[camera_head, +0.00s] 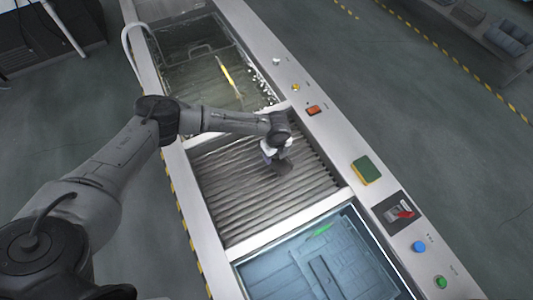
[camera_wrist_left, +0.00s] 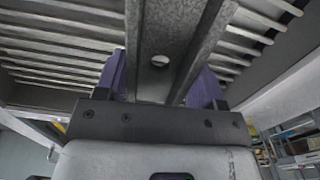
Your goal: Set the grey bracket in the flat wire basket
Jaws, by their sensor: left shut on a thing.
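My left gripper (camera_head: 275,157) is over the ribbed drain section in the middle of the tank line. It is shut on the grey bracket (camera_wrist_left: 168,45). In the left wrist view the bracket is a metal channel with a round hole, between the purple fingertips (camera_wrist_left: 158,80). In the head view the bracket (camera_head: 282,168) shows only as a small dark shape below the gripper. A flat dark basket-like frame with a handle (camera_head: 200,50) lies in the far tank; I cannot tell clearly whether it is the flat wire basket. My right gripper is not in view.
A yellow-handled tool (camera_head: 225,72) lies in the far tank. The near tank (camera_head: 322,262) holds bluish liquid and a green item (camera_head: 320,230). A sponge (camera_head: 366,170), a red switch (camera_head: 404,211) and several buttons are on the right rim. Slats (camera_head: 240,205) lie below the gripper.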

